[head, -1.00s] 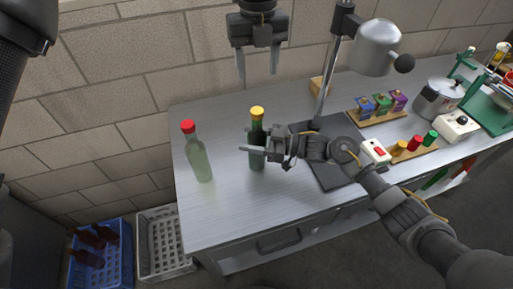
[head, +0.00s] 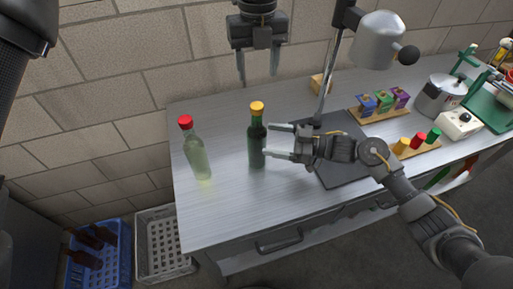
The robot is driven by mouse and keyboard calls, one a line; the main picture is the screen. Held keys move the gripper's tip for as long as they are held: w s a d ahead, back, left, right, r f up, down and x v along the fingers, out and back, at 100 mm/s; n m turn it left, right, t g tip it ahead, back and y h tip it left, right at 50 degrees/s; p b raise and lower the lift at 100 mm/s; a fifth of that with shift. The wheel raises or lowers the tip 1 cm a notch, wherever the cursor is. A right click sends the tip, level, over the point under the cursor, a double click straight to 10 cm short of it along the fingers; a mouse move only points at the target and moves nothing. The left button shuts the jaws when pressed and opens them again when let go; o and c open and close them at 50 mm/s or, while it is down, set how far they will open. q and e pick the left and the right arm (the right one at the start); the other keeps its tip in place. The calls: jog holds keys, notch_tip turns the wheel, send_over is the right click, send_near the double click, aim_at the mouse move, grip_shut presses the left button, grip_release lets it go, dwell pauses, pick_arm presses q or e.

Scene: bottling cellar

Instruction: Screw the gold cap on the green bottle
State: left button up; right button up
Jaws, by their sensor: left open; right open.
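The green bottle (head: 257,142) stands upright on the metal bench. The gold cap (head: 257,107) sits on top of its neck; how tightly it sits I cannot tell. My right gripper (head: 268,141) is open, just to the right of the bottle, its fingers pointing left at the bottle's body. Whether a fingertip touches the glass I cannot tell. My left gripper (head: 259,79) is open and empty, pointing down, above and behind the cap in the picture and clear of it.
A pale bottle (head: 196,155) with a red cap stands to the left. A lamp (head: 376,40) on a post, a dark mat (head: 345,172), a wooden board of coloured caps (head: 425,151) and a pot (head: 440,96) are to the right. Crates (head: 163,247) stand on the floor.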

pick_arm(q)
jog(key=shift+f+b, duration=0.35)
jog(key=shift+f, duration=0.2)
pick_arm(e)
jog(key=shift+s+d, duration=0.2)
jog(key=shift+d, duration=0.7)
jog(key=shift+s+d, duration=0.2)
jog(key=shift+d, duration=0.7)
